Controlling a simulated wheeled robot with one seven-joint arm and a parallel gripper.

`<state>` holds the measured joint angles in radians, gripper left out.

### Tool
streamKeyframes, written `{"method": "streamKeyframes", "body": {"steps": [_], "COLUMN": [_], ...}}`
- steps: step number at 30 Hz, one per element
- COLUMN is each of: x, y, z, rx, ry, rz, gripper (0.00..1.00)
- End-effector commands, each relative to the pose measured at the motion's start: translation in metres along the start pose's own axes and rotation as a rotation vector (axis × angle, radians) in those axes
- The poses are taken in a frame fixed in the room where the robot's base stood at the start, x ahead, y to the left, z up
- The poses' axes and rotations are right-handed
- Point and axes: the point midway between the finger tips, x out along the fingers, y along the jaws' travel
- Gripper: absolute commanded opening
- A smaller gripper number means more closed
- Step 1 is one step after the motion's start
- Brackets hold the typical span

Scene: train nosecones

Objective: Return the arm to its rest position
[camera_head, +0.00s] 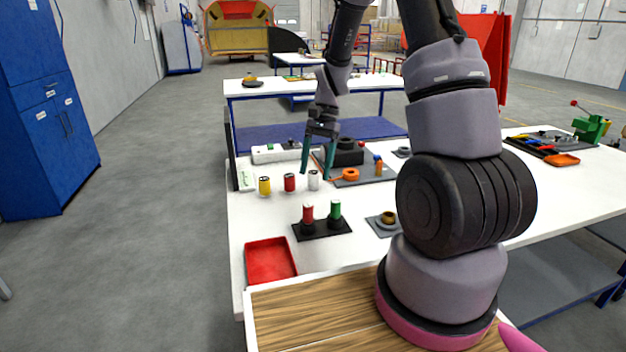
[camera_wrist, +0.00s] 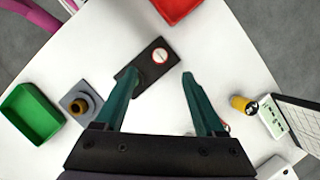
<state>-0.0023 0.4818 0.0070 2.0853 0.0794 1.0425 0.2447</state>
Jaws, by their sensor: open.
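My gripper (camera_head: 316,172) hangs from my raised arm over the white table, fingers pointing down. Its two teal fingers are spread wide apart. The wrist view also shows the gripper (camera_wrist: 160,74) open, with nothing held between the fingers. Below it is a black plate (camera_head: 322,229) carrying a red-topped spool (camera_head: 307,212) and a green-topped spool (camera_head: 334,209). In the wrist view the plate (camera_wrist: 152,68) lies beyond the fingertips, partly covered by the left finger.
Yellow (camera_head: 264,186), red (camera_head: 289,182) and white (camera_head: 313,180) cans stand in a row near the gripper. A red tray (camera_head: 270,262) lies at the front left. A green tray (camera_wrist: 32,115) and a grey plate with a brass ring (camera_wrist: 78,104) are left in the wrist view.

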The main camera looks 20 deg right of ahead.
Motion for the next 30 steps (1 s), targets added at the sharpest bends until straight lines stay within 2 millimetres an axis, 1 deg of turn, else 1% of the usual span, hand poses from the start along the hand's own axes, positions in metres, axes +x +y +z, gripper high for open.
{"method": "streamKeyframes", "body": {"steps": [8,11,14,18,21,24,30], "x": [-0.004,-0.017,-0.045,-0.095,-0.125,-0.151,-0.191], "y": [0.0,0.002,0.006,0.018,0.031,0.046,0.081], "z": [0.001,0.007,0.019,0.048,0.07,0.092,0.138], "rx": [-0.003,-0.021,-0.062,-0.141,-0.198,-0.254,-0.361], "ry": [0.004,0.029,0.084,0.192,0.273,0.355,0.526], "rz": [-0.002,-0.02,-0.057,-0.126,-0.172,-0.216,-0.298], "gripper": [0.71,0.71,0.71,0.71,0.71,0.71,0.71]}}
